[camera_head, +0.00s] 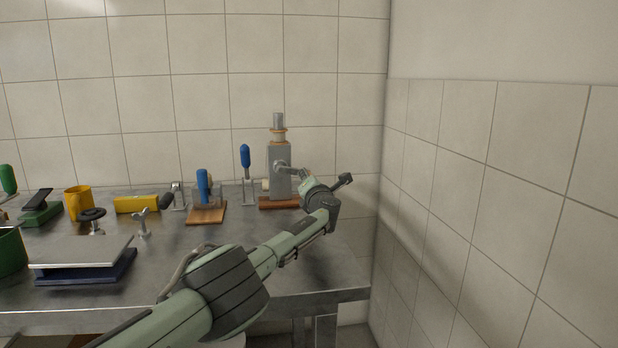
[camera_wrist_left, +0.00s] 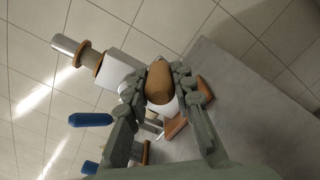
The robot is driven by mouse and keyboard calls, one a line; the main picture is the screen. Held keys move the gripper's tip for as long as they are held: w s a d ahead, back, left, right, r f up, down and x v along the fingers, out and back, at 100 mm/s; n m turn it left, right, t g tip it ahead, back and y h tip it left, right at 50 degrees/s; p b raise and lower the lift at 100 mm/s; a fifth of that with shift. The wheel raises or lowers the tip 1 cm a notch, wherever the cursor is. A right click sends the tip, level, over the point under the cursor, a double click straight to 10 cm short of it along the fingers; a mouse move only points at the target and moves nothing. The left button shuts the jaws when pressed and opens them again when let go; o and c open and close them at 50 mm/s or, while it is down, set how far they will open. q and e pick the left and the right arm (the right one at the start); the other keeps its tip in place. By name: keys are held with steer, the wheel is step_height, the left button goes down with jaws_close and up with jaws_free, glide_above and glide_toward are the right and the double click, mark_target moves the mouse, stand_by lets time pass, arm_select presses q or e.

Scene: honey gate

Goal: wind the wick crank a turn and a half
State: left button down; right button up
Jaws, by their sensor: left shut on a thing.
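The wick crank device is a grey upright box (camera_head: 279,172) with a grey cylinder (camera_head: 278,121) and orange collar on top, standing on a brown wooden base (camera_head: 280,203) near the back right of the table. A grey crank arm (camera_head: 284,167) sticks out of its front. My left gripper (camera_head: 303,176) is at the crank, in front of the box and to its right. In the left wrist view my left gripper (camera_wrist_left: 160,90) has its fingers shut on the brown crank knob (camera_wrist_left: 159,82). The grey box (camera_wrist_left: 118,70) shows behind it there. My right gripper is not in view.
A blue-handled lever (camera_head: 245,160) stands just left of the device, and a blue handle (camera_head: 203,186) on a wooden base is further left. A yellow mug (camera_head: 78,203), a yellow block (camera_head: 137,204) and a wing screw (camera_head: 143,222) lie further left. A tiled wall bounds the right side.

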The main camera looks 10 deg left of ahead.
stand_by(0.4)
arm_select(q)
steer(key=c, duration=1.3)
jaws_free()
steer(key=shift+f, duration=0.1)
steer(key=shift+s+d+f, duration=0.35)
steer(key=shift+s+d, duration=0.1)
steer(key=shift+d, duration=0.05)
steer(key=shift+s+a+r, duration=0.1)
steer(key=shift+s+r, duration=0.1)
steer(key=shift+s, duration=0.35)
steer(key=shift+v, duration=2.65)
steer(key=shift+a+r, duration=0.15)
